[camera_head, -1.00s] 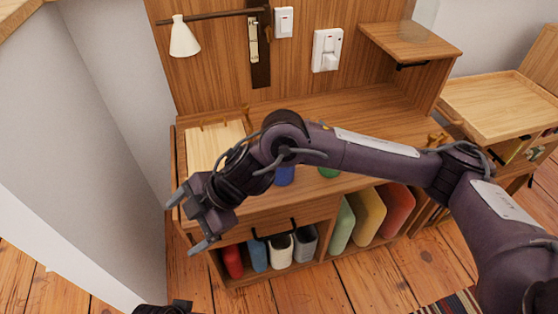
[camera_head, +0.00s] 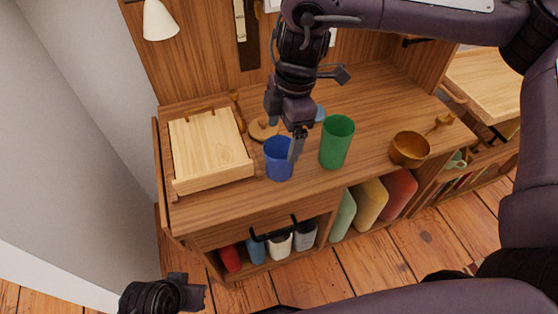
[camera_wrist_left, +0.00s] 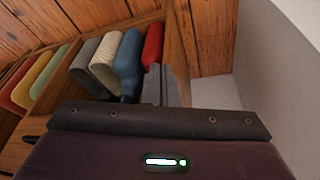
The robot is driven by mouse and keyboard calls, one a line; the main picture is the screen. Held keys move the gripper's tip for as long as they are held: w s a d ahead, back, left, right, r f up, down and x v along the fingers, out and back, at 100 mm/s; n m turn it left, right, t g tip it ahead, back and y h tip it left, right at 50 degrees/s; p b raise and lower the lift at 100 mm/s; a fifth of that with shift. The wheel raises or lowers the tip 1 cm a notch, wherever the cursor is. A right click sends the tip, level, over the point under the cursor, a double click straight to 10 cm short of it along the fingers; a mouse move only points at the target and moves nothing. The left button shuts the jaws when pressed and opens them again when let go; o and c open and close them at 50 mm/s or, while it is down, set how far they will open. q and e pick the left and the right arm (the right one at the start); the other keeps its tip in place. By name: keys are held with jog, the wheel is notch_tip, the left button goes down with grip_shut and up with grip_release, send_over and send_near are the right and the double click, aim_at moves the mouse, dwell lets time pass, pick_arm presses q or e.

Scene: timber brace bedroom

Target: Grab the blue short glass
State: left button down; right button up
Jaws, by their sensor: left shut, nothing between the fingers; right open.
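The short blue glass (camera_head: 278,162) stands upright near the front edge of the wooden counter in the head view. My right gripper (camera_head: 285,141) is open at the glass, pointing down, with one finger in front of the glass's right side. The other finger is near the rim's far side; I cannot tell whether either finger touches. My left gripper (camera_head: 190,292) is low at the bottom left, away from the counter, shut and empty. Its closed fingers also show in the left wrist view (camera_wrist_left: 160,86).
A taller green glass (camera_head: 337,142) stands just right of the blue one. A wooden box (camera_head: 211,148) is to the left, a round wooden lid (camera_head: 263,129) behind, and a brown pot (camera_head: 409,149) further right. Shelves below hold colored containers (camera_head: 280,243).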

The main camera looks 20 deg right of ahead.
aim_at(279, 148)
jog(key=f, duration=0.2)
jog(key=a+f+b, duration=0.1)
jog(key=f, duration=0.1)
jog(key=shift+s+f, duration=0.1)
jog(key=shift+f, duration=0.15)
jog(key=shift+c, duration=0.2)
jog(key=c, duration=1.1)
jog(key=shift+r, duration=0.1)
jog(key=shift+c, duration=0.2)
